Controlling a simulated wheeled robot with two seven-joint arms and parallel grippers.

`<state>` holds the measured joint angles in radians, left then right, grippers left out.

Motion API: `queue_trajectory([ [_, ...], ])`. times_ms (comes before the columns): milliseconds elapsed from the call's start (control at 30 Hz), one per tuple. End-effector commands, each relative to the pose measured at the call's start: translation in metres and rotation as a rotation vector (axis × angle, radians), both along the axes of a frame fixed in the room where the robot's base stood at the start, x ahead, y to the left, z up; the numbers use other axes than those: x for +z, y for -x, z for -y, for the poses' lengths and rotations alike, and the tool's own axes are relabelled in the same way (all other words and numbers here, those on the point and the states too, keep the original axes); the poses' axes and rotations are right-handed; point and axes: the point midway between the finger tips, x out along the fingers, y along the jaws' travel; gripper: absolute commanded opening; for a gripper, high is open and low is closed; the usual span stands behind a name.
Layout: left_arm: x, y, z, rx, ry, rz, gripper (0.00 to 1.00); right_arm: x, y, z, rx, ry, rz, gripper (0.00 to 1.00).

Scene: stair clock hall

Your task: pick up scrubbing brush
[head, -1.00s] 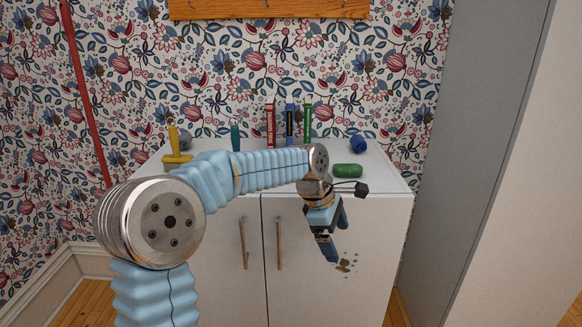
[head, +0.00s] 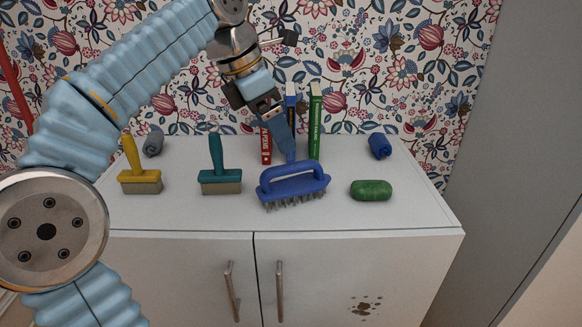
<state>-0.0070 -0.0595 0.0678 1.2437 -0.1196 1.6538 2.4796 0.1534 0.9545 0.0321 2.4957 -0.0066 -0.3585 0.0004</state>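The scrubbing brush (head: 292,188) is blue with a looped handle and grey bristles. It sits bristles down near the front middle of the white cabinet top. My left gripper (head: 287,152) points down at the brush, with its blue fingers just behind or above the handle. I cannot tell whether the fingertips touch the handle, or how far apart they are, as they overlap in this view. My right gripper is not in view.
A yellow brush (head: 139,180) and a teal brush (head: 220,178) stand to the left on the cabinet top (head: 330,217). A green oval object (head: 371,190) lies to the right. Books, including a green one (head: 315,125), stand behind. A blue roll (head: 379,146) and a grey roll (head: 153,143) lie farther back.

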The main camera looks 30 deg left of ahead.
Motion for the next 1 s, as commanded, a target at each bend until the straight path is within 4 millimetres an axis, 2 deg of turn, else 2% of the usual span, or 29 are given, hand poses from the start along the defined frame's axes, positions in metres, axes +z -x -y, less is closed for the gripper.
queue_trajectory([
  [133, -0.016, -0.003, 0.003, 0.008, 0.002, -0.003, 0.95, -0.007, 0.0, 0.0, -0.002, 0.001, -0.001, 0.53],
  [400, -0.066, -0.02, 0.016, 0.007, 0.002, -0.004, 0.95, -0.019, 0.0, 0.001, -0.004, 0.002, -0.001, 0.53],
  [633, -0.083, -0.028, 0.019, 0.007, 0.002, -0.002, 0.95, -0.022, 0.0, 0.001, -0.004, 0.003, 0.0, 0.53],
  [900, -0.12, -0.046, 0.025, 0.007, 0.003, -0.003, 0.95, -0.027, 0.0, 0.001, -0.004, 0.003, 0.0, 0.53],
  [1000, -0.124, -0.048, 0.027, 0.008, 0.002, 0.0, 0.95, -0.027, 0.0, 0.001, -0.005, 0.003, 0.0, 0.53],
])
